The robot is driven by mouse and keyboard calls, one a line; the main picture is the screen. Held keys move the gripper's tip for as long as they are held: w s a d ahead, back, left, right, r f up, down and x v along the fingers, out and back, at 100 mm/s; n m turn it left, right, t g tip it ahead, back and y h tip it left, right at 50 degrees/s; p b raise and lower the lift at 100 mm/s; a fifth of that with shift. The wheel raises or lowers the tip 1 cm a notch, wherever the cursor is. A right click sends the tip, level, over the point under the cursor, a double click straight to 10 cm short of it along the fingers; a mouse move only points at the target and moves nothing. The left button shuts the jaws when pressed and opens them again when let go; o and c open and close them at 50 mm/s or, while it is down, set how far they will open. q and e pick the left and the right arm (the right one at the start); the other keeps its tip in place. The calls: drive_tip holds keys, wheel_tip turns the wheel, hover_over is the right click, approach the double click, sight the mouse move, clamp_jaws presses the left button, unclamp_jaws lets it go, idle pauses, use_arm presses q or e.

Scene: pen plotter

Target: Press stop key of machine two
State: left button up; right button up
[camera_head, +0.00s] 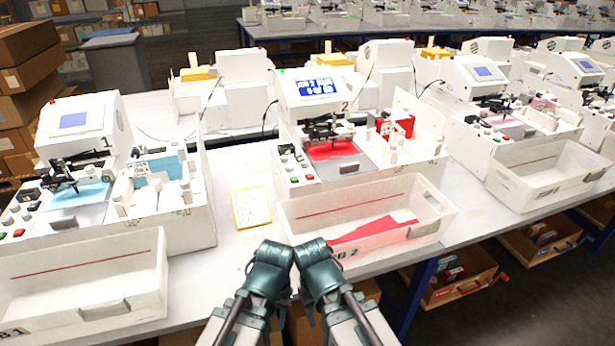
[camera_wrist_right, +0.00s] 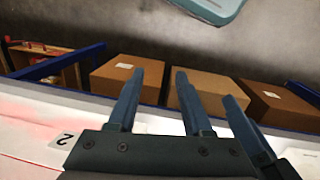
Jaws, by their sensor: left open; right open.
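Machine two (camera_head: 318,140) is the white plotter in the middle of the head view, with a "2" beside its lit blue screen (camera_head: 316,87). Its front left panel carries small dark switches, a red key (camera_head: 294,180) and a green key (camera_head: 309,177). My left gripper (camera_head: 270,254) and right gripper (camera_head: 316,254) are side by side in front of machine two's tray, apart from the keys. In the right wrist view blue-grey fingers (camera_wrist_right: 155,100) stand apart with nothing between them. In the head view the fingertips are hard to make out.
A clear tray (camera_head: 425,215) with red material stands before machine two. A yellow note (camera_head: 251,207) lies to its left. Machine one (camera_head: 85,125) and its tray (camera_head: 140,262) are at left; another machine (camera_head: 480,90) is at right. Cardboard boxes (camera_wrist_right: 130,82) sit below the table edge.

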idle(0.3)
clamp_jaws()
idle(1.6)
